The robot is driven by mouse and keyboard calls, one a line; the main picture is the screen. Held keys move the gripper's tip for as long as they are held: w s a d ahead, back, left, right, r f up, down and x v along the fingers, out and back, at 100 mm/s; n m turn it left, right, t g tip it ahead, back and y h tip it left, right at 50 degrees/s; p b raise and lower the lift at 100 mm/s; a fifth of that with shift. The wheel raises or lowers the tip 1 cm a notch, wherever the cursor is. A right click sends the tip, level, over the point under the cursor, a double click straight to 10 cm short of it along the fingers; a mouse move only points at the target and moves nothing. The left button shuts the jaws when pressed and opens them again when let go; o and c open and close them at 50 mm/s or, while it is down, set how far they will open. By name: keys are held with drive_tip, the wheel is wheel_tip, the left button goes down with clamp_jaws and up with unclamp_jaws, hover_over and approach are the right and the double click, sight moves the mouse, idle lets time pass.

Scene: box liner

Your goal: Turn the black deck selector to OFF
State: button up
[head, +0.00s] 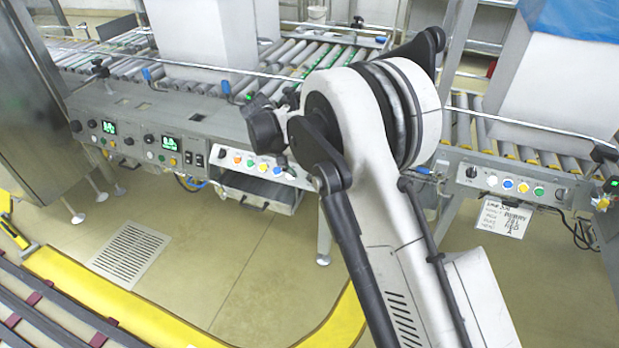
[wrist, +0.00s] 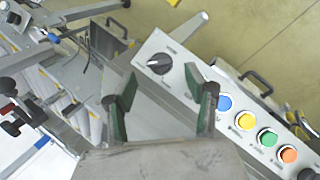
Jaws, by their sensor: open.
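The black deck selector (wrist: 159,63) is a round knob at the end of a light grey button panel (wrist: 190,75) in the wrist view. A pale mark shows toward its left side; its printed labels are too small to read. My gripper (wrist: 162,86) is open and empty, with its two green-padded fingers spread. In the picture the knob lies just beyond the fingertips, between their lines, and looks untouched. In the head view the button panel (head: 228,179) is partly behind my arm, and I cannot make out the knob or the fingers clearly.
Blue (wrist: 224,102), yellow (wrist: 245,120), green (wrist: 267,137) and orange (wrist: 288,154) buttons line the same panel close to the right finger. Roller conveyors (head: 110,62) run behind the panels. Another control panel (head: 505,182) with a hanging note (head: 503,218) is at right.

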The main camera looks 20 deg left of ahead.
sight(309, 177)
drive_tip(key=shift+b+x, duration=0.5)
drive_tip(key=shift+x, duration=2.05)
drive_tip(key=shift+c, duration=0.3)
drive_tip(key=c, duration=1.1)
drive_tip(key=shift+n, duration=0.3)
drive_tip(key=n+t+h, duration=0.1)
drive_tip(key=n, duration=0.1)
drive_tip(key=n+b, duration=0.1)
drive_tip(key=n, duration=0.1)
drive_tip(key=shift+s+a+f+t+h, duration=0.1)
drive_tip(key=shift+a+f+t+h, duration=0.05)
drive_tip(key=shift+t+h, duration=0.25)
drive_tip(key=shift+n+t+h+b, duration=0.4)
drive_tip(key=shift+n+t+b, duration=0.5)
drive_tip(key=shift+n, duration=0.8)
